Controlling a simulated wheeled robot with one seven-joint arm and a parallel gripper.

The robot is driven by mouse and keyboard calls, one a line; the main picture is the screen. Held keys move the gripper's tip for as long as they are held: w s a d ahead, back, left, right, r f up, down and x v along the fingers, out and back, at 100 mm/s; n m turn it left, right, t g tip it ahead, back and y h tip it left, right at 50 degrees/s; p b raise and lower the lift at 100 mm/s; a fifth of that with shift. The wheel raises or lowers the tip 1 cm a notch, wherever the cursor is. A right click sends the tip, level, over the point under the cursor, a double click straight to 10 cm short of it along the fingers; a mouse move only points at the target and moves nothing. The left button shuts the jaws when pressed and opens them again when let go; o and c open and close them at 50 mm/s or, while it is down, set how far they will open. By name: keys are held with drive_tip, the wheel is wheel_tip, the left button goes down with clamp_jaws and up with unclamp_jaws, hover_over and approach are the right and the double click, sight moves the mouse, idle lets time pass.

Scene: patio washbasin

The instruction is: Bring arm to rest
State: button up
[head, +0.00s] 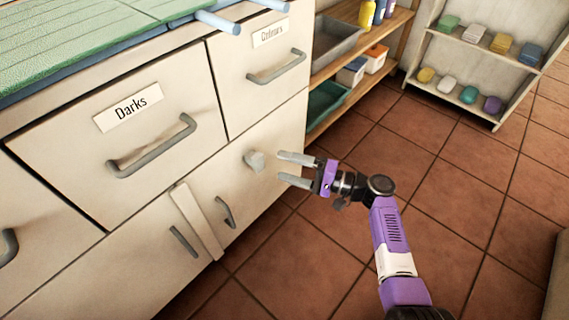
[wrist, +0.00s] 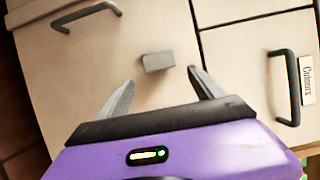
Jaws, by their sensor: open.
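My gripper (head: 281,166) is open and empty in front of the pale cabinet (head: 272,134). Its two grey fingers point at a grey block-shaped knob (head: 254,160) on the cabinet front. In the wrist view the knob (wrist: 157,61) shows just beyond and between the spread fingertips (wrist: 160,76). A gap shows between the fingers and the knob in the head view. My arm reaches in from the lower right.
Drawers labelled Darks (head: 128,107) and Colours (head: 270,34) are shut above, with bar handles standing out. A wooden shelf (head: 355,72) with bins adjoins the cabinet. A pale rack (head: 447,53) stands at the back right. Tiled floor (head: 480,200) is clear on the right.

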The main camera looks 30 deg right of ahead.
drive_tip(key=d+f+m+h, duration=0.1)
drive_tip(key=d+f+h, duration=0.4)
drive_tip(key=d+h, duration=0.3)
drive_tip(key=s+n+h, duration=0.2)
drive_tip(key=s+h, duration=0.3)
drive_tip(key=s, duration=0.5)
drive_tip(key=s+a+r+n+y, duration=0.1)
drive_tip(key=s+a+r+n, duration=0.3)
drive_tip(key=s, duration=0.6)
drive_tip(key=s+a+r+n+t, duration=0.1)
drive_tip(key=s+a+r+n, duration=0.1)
drive_tip(key=s+a+r, duration=0.6)
drive_tip(key=s+a+r+n+y, duration=0.1)
drive_tip(key=s+a+r+n, duration=0.2)
drive_tip(key=s, duration=0.8)
wheel_tip(320, 180, up, 34)
drive_tip(key=p, duration=3.2)
drive_tip(key=shift+w+d+f+h, duration=0.2)
drive_tip(key=shift+w+d+h, duration=0.1)
drive_tip(key=shift+w+d, duration=0.1)
